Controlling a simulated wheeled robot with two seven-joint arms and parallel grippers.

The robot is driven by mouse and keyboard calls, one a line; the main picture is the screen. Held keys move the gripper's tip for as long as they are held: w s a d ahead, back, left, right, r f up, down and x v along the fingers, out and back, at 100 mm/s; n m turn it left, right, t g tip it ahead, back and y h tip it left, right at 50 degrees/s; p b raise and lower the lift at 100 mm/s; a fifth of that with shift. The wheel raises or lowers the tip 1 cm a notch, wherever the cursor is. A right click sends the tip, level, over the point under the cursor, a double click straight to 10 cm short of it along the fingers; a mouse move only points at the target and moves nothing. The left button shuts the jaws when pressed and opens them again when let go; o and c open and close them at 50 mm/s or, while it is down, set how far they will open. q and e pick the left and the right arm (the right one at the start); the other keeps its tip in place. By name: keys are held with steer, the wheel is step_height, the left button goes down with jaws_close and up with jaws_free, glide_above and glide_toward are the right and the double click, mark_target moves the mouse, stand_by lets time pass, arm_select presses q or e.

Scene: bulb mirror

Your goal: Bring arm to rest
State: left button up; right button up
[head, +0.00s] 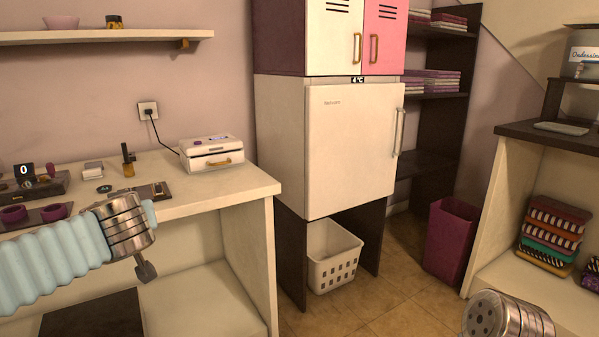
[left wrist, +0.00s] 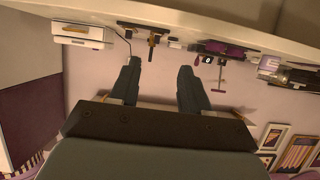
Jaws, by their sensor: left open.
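My left arm comes in from the left of the head view, in a ribbed light blue sleeve with a metal wrist. Its gripper (head: 146,270) shows as a small dark shape below the wrist, in front of the counter's edge. In the left wrist view my left gripper (left wrist: 158,78) has its two dark fingers well apart, with nothing between them. My right arm shows only as a metal cylinder end at the bottom right of the head view. The right gripper itself is out of view.
The counter (head: 225,194) at left holds a white drawer box (head: 211,154), a small dark stand (head: 128,160) and purple cups (head: 53,212). A white fridge (head: 350,150) stands behind, with a laundry basket (head: 333,257) below. A purple bin (head: 449,240) stands right. Floor between is clear.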

arm_select(q)
steer(key=w+d+f+m+h, duration=0.1)
steer(key=w+d+f, duration=0.2)
steer(key=f, duration=0.7)
steer(key=w+d+f+m+h, duration=0.15)
steer(key=w+f, duration=0.25)
steer(key=f, duration=0.5)
steer(key=s+d+f+m+g+h, duration=0.1)
steer(key=s+d+f+h, duration=0.15)
steer(key=f, duration=0.65)
steer(key=s+d+f+m+g+h, duration=0.1)
steer(key=d+f, duration=0.3)
steer(key=f, duration=0.6)
steer(key=s+d+f+g+h, duration=0.2)
steer(key=s+d+f+g, duration=0.2)
steer(key=s+f, duration=0.6)
steer(key=s+d+f+g+h, duration=0.3)
steer(key=s+f, duration=0.6)
steer(key=s, duration=0.6)
steer(key=d+g, duration=0.1)
steer(key=d, duration=0.1)
steer(key=shift+d+f+g, duration=0.35)
steer(key=shift+f+g, duration=0.05)
steer(key=shift+w, duration=0.1)
